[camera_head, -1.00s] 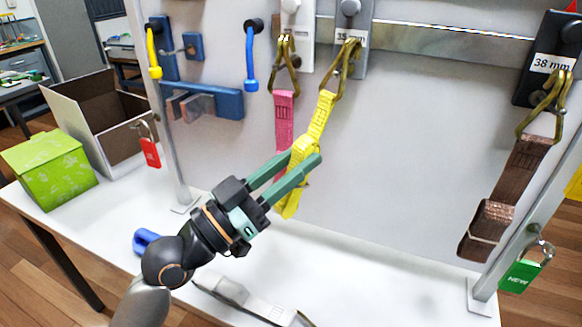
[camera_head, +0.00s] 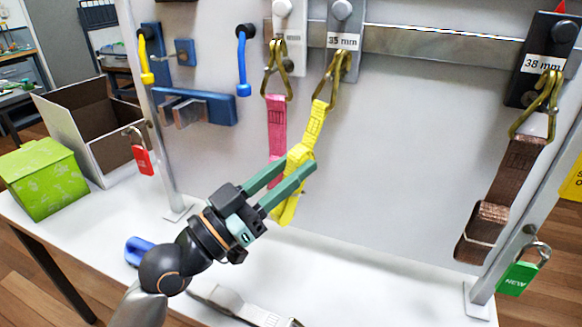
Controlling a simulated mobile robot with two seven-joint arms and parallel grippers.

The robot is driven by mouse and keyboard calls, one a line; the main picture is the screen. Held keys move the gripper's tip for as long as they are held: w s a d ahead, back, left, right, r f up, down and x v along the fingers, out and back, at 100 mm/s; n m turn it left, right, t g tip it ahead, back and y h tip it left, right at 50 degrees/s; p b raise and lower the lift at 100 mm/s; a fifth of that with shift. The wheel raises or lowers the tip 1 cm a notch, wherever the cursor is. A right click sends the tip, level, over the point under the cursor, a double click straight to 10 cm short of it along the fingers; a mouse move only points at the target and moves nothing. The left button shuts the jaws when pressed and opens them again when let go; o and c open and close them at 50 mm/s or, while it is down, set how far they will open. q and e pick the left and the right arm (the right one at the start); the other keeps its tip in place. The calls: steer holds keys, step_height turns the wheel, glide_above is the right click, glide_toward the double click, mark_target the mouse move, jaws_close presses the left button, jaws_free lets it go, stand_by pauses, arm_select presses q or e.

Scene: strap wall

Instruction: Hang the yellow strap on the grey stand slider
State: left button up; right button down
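The yellow strap (camera_head: 313,124) slants down left from its brass hook (camera_head: 338,70). The hook's top lies against the lower part of the grey slider (camera_head: 343,62), just below its "35 mm" label. I cannot tell whether the hook is seated on it. My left gripper (camera_head: 300,168) has its green fingers closed around the folded middle of the strap, and the loose yellow end hangs below them. My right gripper is not in view.
A pink strap (camera_head: 276,125) hangs close left from a white slider (camera_head: 291,30). A brown strap (camera_head: 515,175) hangs from a black slider (camera_head: 541,60) at right. Below lie a pale strap (camera_head: 232,303) and a blue object (camera_head: 138,250) on the white table (camera_head: 365,280).

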arm_select(q)
steer(key=o, duration=0.5)
steer(key=shift+c, duration=0.2)
